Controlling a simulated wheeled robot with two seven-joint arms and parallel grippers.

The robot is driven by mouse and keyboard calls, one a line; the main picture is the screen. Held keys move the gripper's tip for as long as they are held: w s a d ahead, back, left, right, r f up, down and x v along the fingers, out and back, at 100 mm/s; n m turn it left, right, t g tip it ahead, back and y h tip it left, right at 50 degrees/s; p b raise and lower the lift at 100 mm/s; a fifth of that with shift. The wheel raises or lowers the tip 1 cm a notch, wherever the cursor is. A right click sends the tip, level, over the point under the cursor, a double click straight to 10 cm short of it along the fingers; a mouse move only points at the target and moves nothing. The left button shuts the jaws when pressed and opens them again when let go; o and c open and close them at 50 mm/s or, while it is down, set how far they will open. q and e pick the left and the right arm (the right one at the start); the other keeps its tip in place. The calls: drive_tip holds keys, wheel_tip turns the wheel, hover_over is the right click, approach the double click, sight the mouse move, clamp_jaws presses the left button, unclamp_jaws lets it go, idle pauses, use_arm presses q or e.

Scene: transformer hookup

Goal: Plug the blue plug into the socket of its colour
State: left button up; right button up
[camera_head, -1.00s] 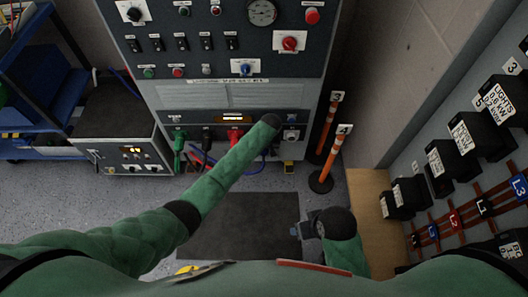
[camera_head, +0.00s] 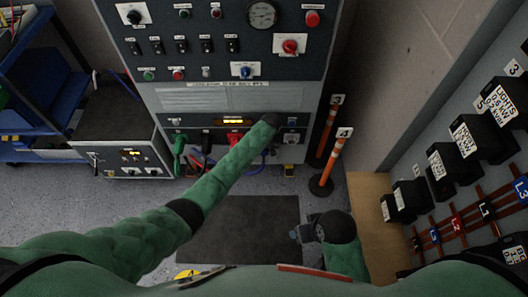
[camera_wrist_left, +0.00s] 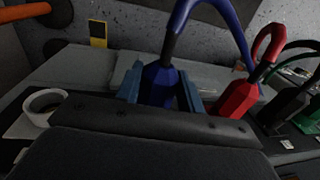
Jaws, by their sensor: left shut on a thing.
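The blue plug (camera_wrist_left: 158,86) is between the two blue-grey fingers of my left gripper (camera_wrist_left: 161,92) in the left wrist view. Its blue cable rises from its back end. Its front end is hidden behind the dark gripper body, so I cannot tell whether it touches a socket. In the head view my left arm reaches to the lower part of the panel (camera_head: 190,99), and its wrist hides the fingers and the plug. No blue socket is clearly visible. My right gripper (camera_head: 305,232) is low over the dark mat, far from the panel, its jaws unclear.
A red plug (camera_wrist_left: 238,99) stands close to the right of my left gripper, with green and black cables beyond. A white ring (camera_wrist_left: 45,101) on a plate is at left. Orange posts (camera_head: 328,165) stand right of the panel. The mat (camera_head: 235,230) has free floor around it.

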use_arm(q)
drive_tip(key=shift+w, duration=0.3)
drive_tip(key=o, duration=0.9)
drive_tip(key=shift+o, duration=0.4)
drive_tip(key=shift+o, duration=0.5)
